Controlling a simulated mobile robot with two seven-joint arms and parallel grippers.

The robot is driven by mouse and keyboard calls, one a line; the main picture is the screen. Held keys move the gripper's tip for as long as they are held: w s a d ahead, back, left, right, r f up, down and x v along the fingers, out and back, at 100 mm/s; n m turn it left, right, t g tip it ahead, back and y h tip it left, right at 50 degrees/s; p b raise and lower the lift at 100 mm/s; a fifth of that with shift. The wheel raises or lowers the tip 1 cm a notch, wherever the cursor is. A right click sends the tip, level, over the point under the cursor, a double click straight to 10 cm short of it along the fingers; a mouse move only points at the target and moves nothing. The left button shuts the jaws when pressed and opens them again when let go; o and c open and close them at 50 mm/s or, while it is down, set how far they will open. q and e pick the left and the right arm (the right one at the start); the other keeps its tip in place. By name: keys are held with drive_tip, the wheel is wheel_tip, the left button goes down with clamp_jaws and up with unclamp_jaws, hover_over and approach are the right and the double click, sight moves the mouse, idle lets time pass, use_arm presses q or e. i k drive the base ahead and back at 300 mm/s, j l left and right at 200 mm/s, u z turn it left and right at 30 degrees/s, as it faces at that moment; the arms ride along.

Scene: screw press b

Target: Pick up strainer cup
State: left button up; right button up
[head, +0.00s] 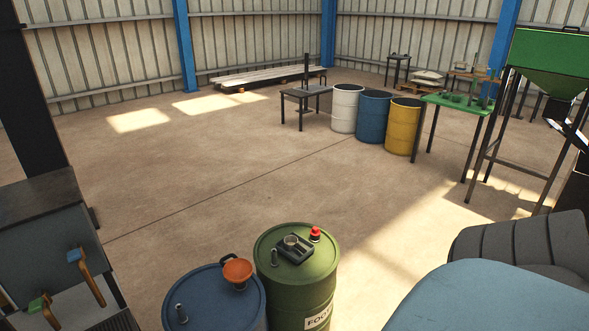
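A small metal cup (291,241) sits in a dark holder (295,249) on top of the green barrel (317,285), in the lower middle of the head view. It looks like the strainer cup, but it is too small to make out any holes. An orange bowl-like piece (238,270) with a dark handle sits on the blue barrel (205,291) beside it. Neither of my grippers is in view.
A red button (315,234) is on the green barrel. A dark bench with wooden-handled levers (92,277) stands at left. White, blue and yellow barrels, a green table (460,103) and a green hopper (550,65) stand farther back. The middle floor is clear.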

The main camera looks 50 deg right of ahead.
sight(291, 242)
drive_tip(key=i+l, duration=0.1)
drive_tip(key=l, duration=0.75)
drive_tip(key=i+l, duration=0.1)
drive_tip(key=l, duration=0.8)
drive_tip(key=i+l, duration=0.1)
drive_tip(key=l, duration=0.75)
drive_tip(key=u, duration=0.05)
